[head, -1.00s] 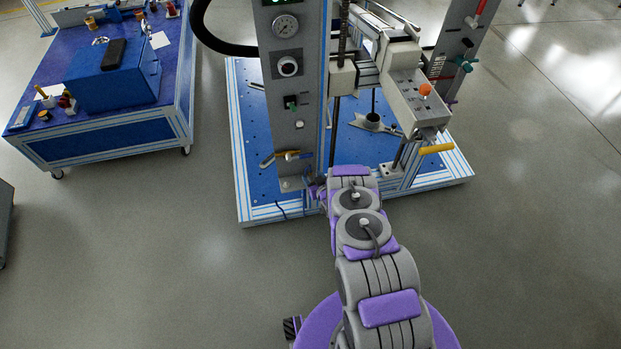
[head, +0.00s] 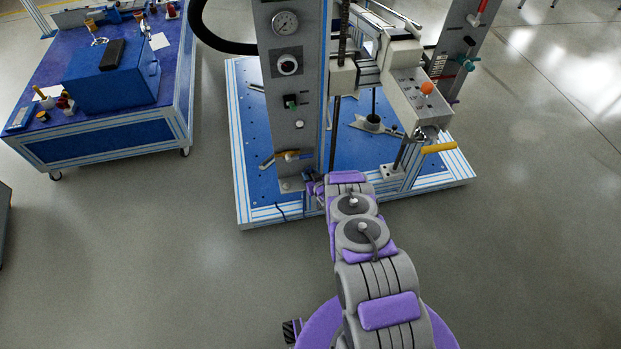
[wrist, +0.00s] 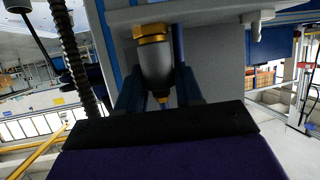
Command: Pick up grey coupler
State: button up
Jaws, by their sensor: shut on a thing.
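The grey coupler (wrist: 156,66) is a dark grey rounded body with a brass hex nut at its top and a brass tip at its bottom. In the wrist view it stands upright under a light grey panel, with the nut close against that panel's underside. My gripper (wrist: 158,88) has one dark finger on each side of the coupler and is shut on it. In the head view my gripper (head: 313,187) is low by the foot of the grey control column, partly hidden by my arm. I cannot make out the coupler there.
A threaded rod (wrist: 75,55) is left of the gripper. A blue workbench (head: 100,140) stands left. Open floor surrounds the base.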

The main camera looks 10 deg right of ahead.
jog(key=c, duration=0.3)
jog(key=shift+r, duration=0.1)
jog(key=shift+c, duration=0.2)
